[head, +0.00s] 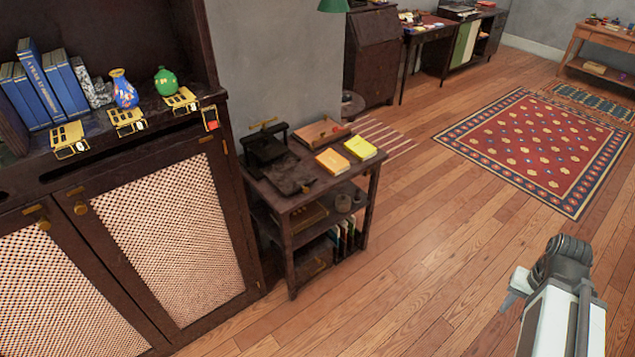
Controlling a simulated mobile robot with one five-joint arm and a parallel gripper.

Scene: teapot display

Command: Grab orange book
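An orange-yellow book (332,161) lies flat on top of a small dark side table (293,200), near its front edge. A brighter yellow book (360,148) lies just to its right, close beside it. My gripper (516,288) shows only partly, at the end of my arm in the lower right. It is well to the right of the side table, far from both books. I cannot make out its fingers clearly, and nothing is seen held in it.
A dark device (268,150) and a wooden tray (321,131) share the tabletop. A tall cabinet (160,240) with blue books (48,88) and vases stands left of the table. Wooden floor (400,270) is clear in front and right. A red rug (540,145) lies farther back.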

